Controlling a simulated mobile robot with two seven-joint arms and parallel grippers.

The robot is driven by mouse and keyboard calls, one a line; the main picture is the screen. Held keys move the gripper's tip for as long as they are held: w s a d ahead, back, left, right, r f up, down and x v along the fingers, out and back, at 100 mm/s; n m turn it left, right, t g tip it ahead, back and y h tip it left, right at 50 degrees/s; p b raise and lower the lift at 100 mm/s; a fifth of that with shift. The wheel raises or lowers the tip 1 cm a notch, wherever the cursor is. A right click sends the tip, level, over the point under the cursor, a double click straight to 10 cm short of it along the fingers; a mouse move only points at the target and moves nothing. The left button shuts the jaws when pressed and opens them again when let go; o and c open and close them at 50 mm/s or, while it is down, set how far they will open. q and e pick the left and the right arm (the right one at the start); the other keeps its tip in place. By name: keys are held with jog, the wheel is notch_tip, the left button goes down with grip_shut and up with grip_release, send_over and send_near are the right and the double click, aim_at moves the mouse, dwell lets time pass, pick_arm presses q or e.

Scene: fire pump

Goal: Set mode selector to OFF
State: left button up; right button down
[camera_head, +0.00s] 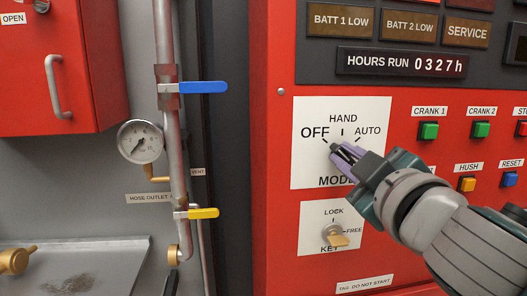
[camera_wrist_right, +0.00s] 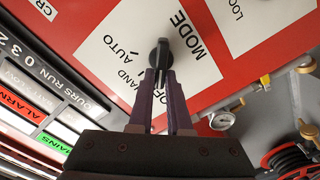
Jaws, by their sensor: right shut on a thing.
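The mode selector is a black knob on a white plate (camera_head: 310,170) marked OFF, HAND, AUTO and MODE on the red panel. In the head view my right gripper (camera_head: 338,150) reaches in from the lower right and covers most of the knob. In the right wrist view the black knob (camera_wrist_right: 163,50) stands between the two purple fingertips (camera_wrist_right: 161,76), which are shut on it. The knob's long side lies in line with the fingers, toward the OFF label, which the fingers partly cover. Its exact pointing is partly hidden. My left gripper is not in view.
Below the plate is a key switch (camera_head: 336,238) marked LOCK and FREE. A pipe with a blue lever (camera_head: 203,87), a yellow lever (camera_head: 203,213) and a gauge (camera_head: 140,141) stands at left.

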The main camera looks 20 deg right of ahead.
jog(key=shift+n, duration=0.4)
jog(key=c, duration=0.9)
grip_release()
jog(key=shift+o, duration=0.2)
jog(key=shift+s+a+f, duration=0.1)
jog(key=shift+s, duration=0.1)
jog(key=b+v, duration=0.2)
jog(key=v, duration=0.7)
jog(key=shift+s+b, duration=0.3)
jog(key=shift+b, duration=0.1)
